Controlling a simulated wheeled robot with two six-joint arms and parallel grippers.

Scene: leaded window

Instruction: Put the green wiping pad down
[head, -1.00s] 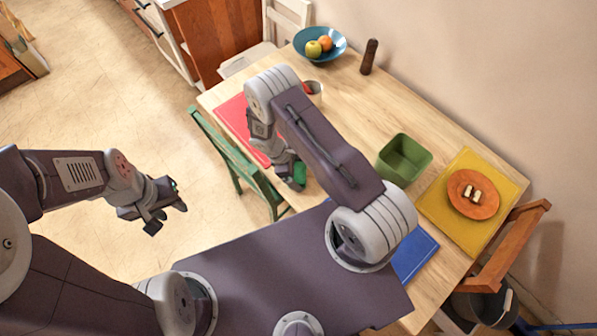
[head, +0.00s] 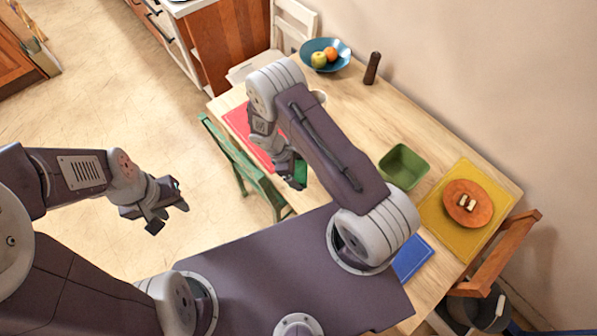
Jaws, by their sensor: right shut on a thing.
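The green wiping pad (head: 301,172) is in my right gripper (head: 296,178), which is shut on it. The pad shows as a small green block at the fingers, partly hidden by the gripper and arm. It is near the table's left edge, close to the red placemat (head: 238,121); I cannot tell how high it is above the table. My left gripper (head: 170,207) is empty and open, out over the floor at the left.
The wooden table (head: 345,110) holds a green square bin (head: 404,166), a blue fruit bowl (head: 325,46), a dark pepper mill (head: 372,68), an orange plate (head: 481,207) on a yellow mat (head: 442,213), and a blue mat (head: 413,258). A green chair (head: 237,160) stands at the left edge.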

